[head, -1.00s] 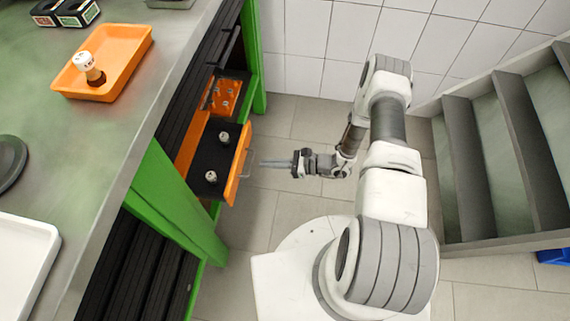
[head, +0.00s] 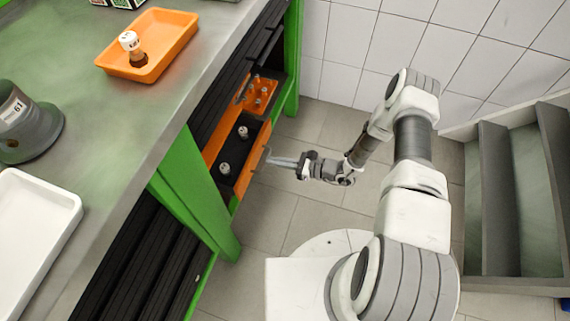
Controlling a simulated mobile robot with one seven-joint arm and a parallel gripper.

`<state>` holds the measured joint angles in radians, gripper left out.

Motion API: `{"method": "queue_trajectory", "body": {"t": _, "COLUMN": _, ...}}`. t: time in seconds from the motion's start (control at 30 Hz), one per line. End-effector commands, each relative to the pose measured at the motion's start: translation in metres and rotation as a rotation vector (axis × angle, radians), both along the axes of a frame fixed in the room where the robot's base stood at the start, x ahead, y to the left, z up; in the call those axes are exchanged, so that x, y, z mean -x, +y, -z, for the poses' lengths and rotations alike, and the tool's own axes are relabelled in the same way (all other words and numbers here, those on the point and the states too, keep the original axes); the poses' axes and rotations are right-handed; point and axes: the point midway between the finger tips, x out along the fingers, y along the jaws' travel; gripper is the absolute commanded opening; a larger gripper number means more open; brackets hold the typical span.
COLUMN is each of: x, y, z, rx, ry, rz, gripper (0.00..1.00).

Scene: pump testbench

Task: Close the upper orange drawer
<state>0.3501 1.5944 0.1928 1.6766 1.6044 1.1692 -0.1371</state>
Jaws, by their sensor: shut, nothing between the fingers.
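The orange drawer (head: 254,168) under the workbench is pulled out part way. Its front faces right, toward my arm, and carries a thin metal handle. Its black inside holds two small white-topped pieces (head: 242,132) and (head: 225,169). My gripper (head: 271,161) is shut and empty, pointing left at the drawer front. Its fingertips are at the handle; whether they touch it or the front I cannot tell.
An orange compartment with small metal parts (head: 262,94) lies just behind the drawer. The green bench leg (head: 195,190) stands in front of it. An orange tray (head: 172,55) with a bottle is on the bench. Grey stairs (head: 505,190) are at right; tiled floor (head: 262,215) is clear.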

Motion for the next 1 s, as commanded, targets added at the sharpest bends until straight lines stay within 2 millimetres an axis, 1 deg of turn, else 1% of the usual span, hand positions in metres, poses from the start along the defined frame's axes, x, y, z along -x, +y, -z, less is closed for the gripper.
{"method": "queue_trajectory", "body": {"t": 0.03, "x": -0.004, "y": 0.011, "z": 0.001, "rx": -0.002, "ry": -0.001, "rz": -0.001, "gripper": 0.00}}
{"method": "queue_trajectory", "body": {"t": 0.1, "x": -0.009, "y": 0.026, "z": 0.001, "rx": -0.002, "ry": 0.000, "rz": -0.001, "gripper": 0.00}}
{"method": "queue_trajectory", "body": {"t": 0.3, "x": -0.023, "y": 0.064, "z": 0.002, "rx": -0.001, "ry": 0.000, "rz": -0.001, "gripper": 0.00}}
{"method": "queue_trajectory", "body": {"t": 0.5, "x": -0.033, "y": 0.091, "z": 0.001, "rx": 0.000, "ry": 0.000, "rz": 0.000, "gripper": 0.00}}
{"method": "queue_trajectory", "body": {"t": 0.7, "x": -0.038, "y": 0.105, "z": 0.001, "rx": 0.000, "ry": 0.000, "rz": 0.000, "gripper": 0.00}}
{"method": "queue_trajectory", "body": {"t": 1.0, "x": -0.040, "y": 0.109, "z": 0.000, "rx": -0.002, "ry": -0.001, "rz": 0.001, "gripper": 0.00}}
